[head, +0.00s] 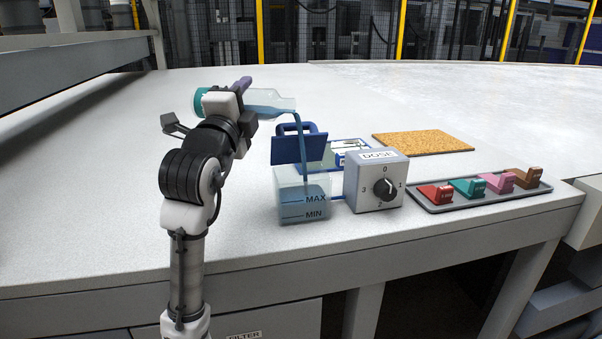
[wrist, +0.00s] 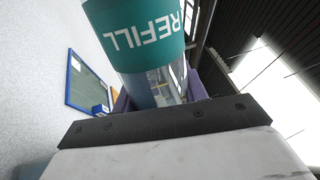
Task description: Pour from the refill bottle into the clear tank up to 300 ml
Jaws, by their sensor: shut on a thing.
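The refill bottle (head: 268,100) lies tipped nearly level, with its teal base band at the left and its neck to the right. My gripper (head: 243,87) is shut around it. A blue stream (head: 302,140) runs from the neck down into the clear tank (head: 287,178), whose blue lid (head: 297,149) stands open. The tank holds blue liquid, with its surface seemingly near or above the MAX mark; the exact level is hard to read.
A grey DOSE box (head: 367,190) with a dial stands right of the tank. A tray (head: 450,207) of red, teal, pink and brown pieces lies further right. A cork mat (head: 423,142) and a blue-framed panel (head: 338,153) lie behind. The table's left side is clear.

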